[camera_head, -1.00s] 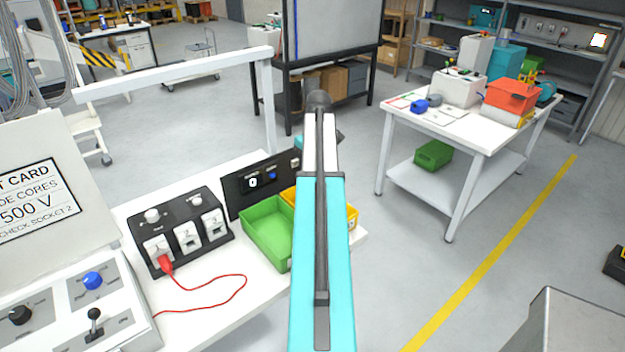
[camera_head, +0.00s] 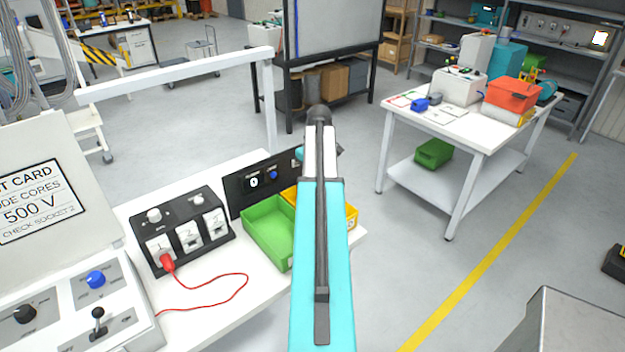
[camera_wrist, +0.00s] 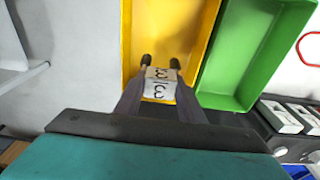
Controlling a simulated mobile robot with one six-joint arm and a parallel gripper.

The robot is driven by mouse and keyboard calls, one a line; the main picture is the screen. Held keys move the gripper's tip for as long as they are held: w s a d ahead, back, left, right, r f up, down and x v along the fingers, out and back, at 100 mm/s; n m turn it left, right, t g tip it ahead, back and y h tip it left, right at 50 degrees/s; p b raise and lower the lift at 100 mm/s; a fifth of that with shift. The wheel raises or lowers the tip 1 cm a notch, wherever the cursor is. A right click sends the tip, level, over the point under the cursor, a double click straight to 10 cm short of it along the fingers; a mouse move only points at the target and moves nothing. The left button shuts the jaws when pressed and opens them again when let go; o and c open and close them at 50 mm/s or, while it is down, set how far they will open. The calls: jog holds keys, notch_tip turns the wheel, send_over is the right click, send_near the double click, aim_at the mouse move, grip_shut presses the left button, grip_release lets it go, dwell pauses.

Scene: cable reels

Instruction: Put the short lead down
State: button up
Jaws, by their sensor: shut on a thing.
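In the wrist view my gripper (camera_wrist: 161,63) is shut on a small white block with dark marks (camera_wrist: 160,82). It is over the near end of the yellow bin (camera_wrist: 185,20); I cannot tell whether the block touches the bin. I make out no cable on the block. A red lead (camera_head: 244,285) lies in a loop on the white bench, its red plug (camera_head: 166,261) in the left socket of the black socket box (camera_head: 180,229). Part of it also shows in the wrist view (camera_wrist: 300,46). In the head view my arm hides the gripper.
A green bin (camera_head: 262,237) stands against the yellow one, left of it in the head view. A black panel (camera_head: 243,190) stands behind. A control box (camera_head: 75,312) with knobs fills the near left. A white frame (camera_head: 175,76) rises over the bench. Another table (camera_head: 480,133) stands right.

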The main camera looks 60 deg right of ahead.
jog(key=shift+f, duration=0.55)
dwell(0.4)
jog(key=o, duration=1.2)
jog(key=shift+r, duration=0.75)
jog(key=r+b, duration=0.1)
jog(key=r, duration=0.3)
jog(key=s+r+b, duration=0.1)
jog(key=r, duration=0.2)
jog(key=r+b, duration=0.1)
jog(key=r, duration=0.3)
jog(key=shift+s+a+r, duration=0.2)
jog(key=shift+a+r, duration=0.05)
jog(key=shift+r, duration=0.05)
jog(key=shift+s, duration=0.1)
